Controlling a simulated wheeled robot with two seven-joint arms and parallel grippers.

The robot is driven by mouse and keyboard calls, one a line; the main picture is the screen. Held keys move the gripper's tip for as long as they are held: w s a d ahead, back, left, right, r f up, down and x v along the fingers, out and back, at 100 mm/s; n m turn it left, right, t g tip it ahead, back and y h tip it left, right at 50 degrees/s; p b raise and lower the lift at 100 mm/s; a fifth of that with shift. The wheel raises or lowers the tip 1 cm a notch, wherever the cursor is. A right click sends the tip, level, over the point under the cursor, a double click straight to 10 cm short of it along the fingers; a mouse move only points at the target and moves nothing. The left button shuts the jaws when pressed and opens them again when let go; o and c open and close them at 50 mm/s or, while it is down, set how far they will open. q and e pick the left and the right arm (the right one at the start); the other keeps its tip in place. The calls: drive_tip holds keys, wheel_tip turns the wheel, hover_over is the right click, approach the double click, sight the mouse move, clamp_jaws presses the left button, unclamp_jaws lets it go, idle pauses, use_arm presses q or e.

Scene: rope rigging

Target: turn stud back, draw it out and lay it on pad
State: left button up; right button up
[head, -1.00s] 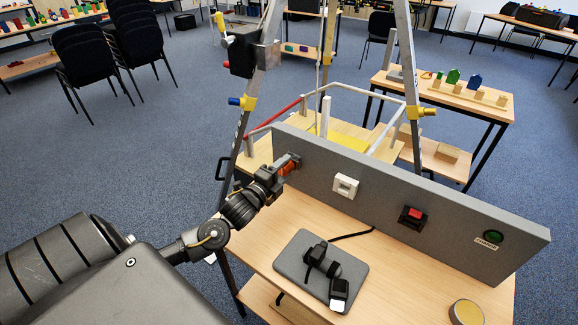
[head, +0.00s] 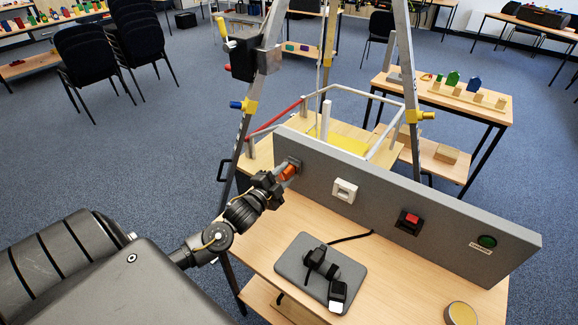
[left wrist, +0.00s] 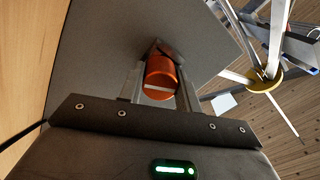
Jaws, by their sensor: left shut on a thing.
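The stud (head: 288,172) is a short orange-red cylinder at the left end of the grey upright panel (head: 390,205), against a dark square fitting. In the left wrist view the stud (left wrist: 160,76) shows its round end with a pale slot, the slot lying nearly level. My left gripper (head: 284,177) is shut on the stud, one finger on each side. How deep the stud sits in the fitting cannot be told. A grey pad (head: 292,268) lies on the bench in front of the panel, with a black strapped device on it. My right gripper is not in view.
The panel also carries a white square switch (head: 344,190), a red switch (head: 409,221) and a green button (head: 487,241). A round yellow-topped disc (head: 461,313) stands at the bench's front right. Metal tripod legs (head: 411,90) rise behind the panel.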

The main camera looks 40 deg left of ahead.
use_arm(q)
drive_tip(key=shift+n, duration=0.5)
drive_tip(key=n+p, duration=0.2)
drive_tip(key=shift+r+n, duration=0.25)
drive_tip(key=shift+n, duration=0.15)
drive_tip(key=n+p, duration=0.1)
drive_tip(key=n, duration=0.1)
drive_tip(key=shift+f+n, duration=0.1)
drive_tip(key=shift+n, duration=0.2)
drive_tip(key=shift+f, duration=0.15)
drive_tip(key=shift+r+n+p, duration=0.25)
drive_tip(key=shift+n+p, duration=0.45)
drive_tip(key=shift+n, duration=0.5)
drive_tip(key=n+p, duration=0.1)
drive_tip(key=n, duration=0.1)
drive_tip(key=shift+n, duration=0.4)
drive_tip(key=shift+f+n, duration=0.2)
drive_tip(key=shift+n, duration=0.4)
